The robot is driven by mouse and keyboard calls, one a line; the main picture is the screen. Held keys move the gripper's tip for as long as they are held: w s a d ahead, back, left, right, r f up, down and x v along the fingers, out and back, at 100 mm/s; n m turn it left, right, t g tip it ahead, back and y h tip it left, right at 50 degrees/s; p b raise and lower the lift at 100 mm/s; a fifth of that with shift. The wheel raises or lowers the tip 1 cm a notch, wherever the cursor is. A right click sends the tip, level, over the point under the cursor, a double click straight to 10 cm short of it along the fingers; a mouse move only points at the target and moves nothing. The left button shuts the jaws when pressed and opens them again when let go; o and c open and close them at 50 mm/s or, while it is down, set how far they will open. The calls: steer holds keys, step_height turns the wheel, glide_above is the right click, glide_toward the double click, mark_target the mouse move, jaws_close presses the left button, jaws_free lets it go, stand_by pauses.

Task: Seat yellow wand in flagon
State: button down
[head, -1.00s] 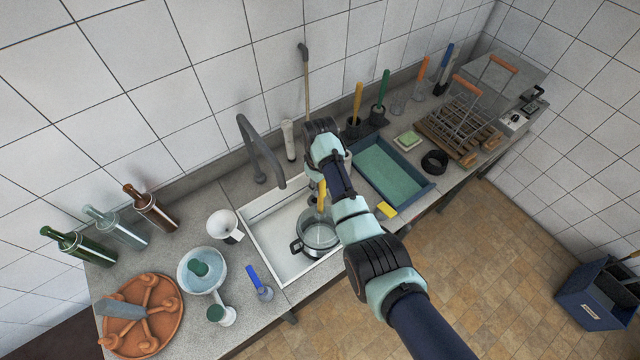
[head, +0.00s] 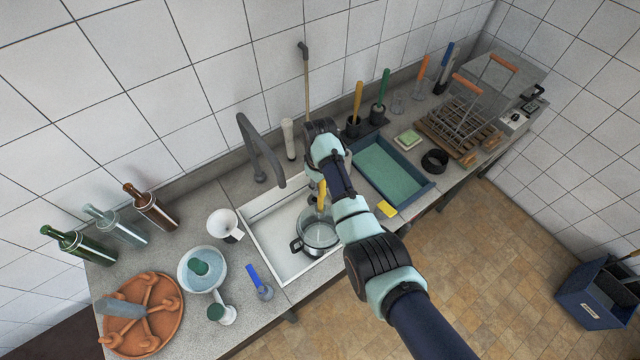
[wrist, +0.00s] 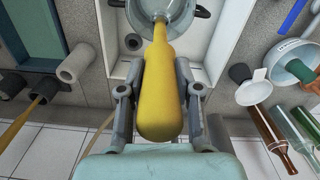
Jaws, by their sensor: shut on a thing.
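My gripper (wrist: 154,105) is shut on the yellow wand (wrist: 158,98), holding it by its thick handle. The wand also shows in the head view (head: 321,195), pointing down. Its thin shaft runs into the mouth of a round glass and metal pot (head: 317,232) in the sink, which also shows at the top of the wrist view (wrist: 199,14). The wand's lower tip is not clear to see. I cannot tell which vessel is the flagon.
The white sink (head: 262,232) has a grey tap (head: 262,150) at its back left. A blue tray (head: 432,184) lies to the right.

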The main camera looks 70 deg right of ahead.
steer(key=shift+r+p, duration=0.4)
steer(key=shift+p, duration=0.1)
stand_by(0.4)
steer(key=shift+r+p, duration=0.5)
steer(key=shift+r, duration=3.65)
